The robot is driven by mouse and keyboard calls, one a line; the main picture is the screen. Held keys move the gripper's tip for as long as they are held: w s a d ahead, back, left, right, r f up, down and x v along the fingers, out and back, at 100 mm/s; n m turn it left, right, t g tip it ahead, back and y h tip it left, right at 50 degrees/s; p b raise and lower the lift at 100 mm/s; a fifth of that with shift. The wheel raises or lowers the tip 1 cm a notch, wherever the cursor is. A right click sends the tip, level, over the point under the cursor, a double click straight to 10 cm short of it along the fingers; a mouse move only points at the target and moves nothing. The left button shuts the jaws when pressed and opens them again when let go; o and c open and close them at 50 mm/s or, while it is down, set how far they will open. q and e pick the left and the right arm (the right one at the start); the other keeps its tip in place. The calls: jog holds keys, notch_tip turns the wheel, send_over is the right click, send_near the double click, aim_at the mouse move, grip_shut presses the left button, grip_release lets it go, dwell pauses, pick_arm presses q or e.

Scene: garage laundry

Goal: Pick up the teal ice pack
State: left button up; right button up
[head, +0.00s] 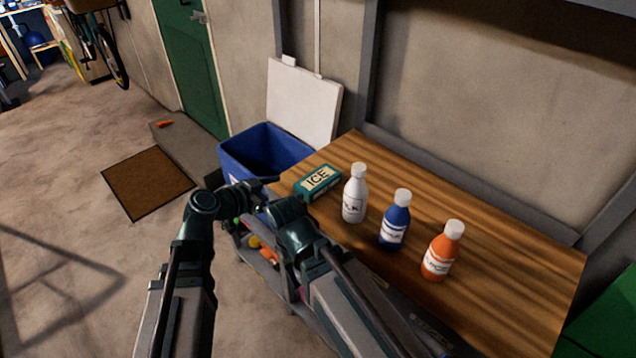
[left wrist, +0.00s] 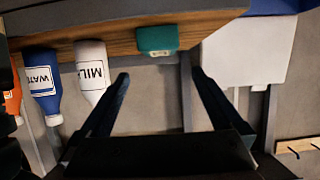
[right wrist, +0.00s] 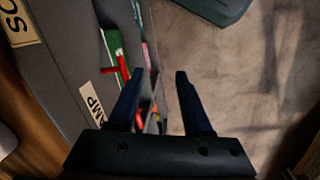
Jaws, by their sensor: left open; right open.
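The teal ice pack (head: 318,183), a small box labelled ICE, lies on the wooden table near its far left corner. It also shows in the left wrist view (left wrist: 157,40), beyond and between the open fingers. My left gripper (head: 268,183) is open and empty, just left of the ice pack and apart from it, near the table's left edge. My right gripper (right wrist: 158,77) is open and empty in the right wrist view, pointing down past the shelving toward the floor. In the head view its fingers are hidden behind my arm.
A white bottle (head: 355,193), a blue bottle (head: 395,220) and an orange bottle (head: 442,251) stand right of the ice pack on the table (head: 500,290). A blue bin (head: 240,160) with a raised white lid (head: 303,105) stands beyond the table's left end.

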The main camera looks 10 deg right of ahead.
aim_at(313, 181)
pick_arm(q)
jog(key=b+x, duration=0.3)
jog(key=x, duration=0.5)
jog(key=shift+f, duration=0.15)
jog(key=shift+w+d, duration=0.1)
jog(key=shift+d, duration=0.2)
jog(key=b+x, duration=0.2)
jog(key=x, duration=0.3)
jog(key=shift+f+b, duration=0.3)
jog(key=shift+b, duration=0.05)
jog(key=shift+r, duration=0.1)
jog(key=c, duration=1.5)
jog(key=shift+r, duration=0.1)
notch_tip(313, 181, up, 10)
jog(key=p, duration=1)
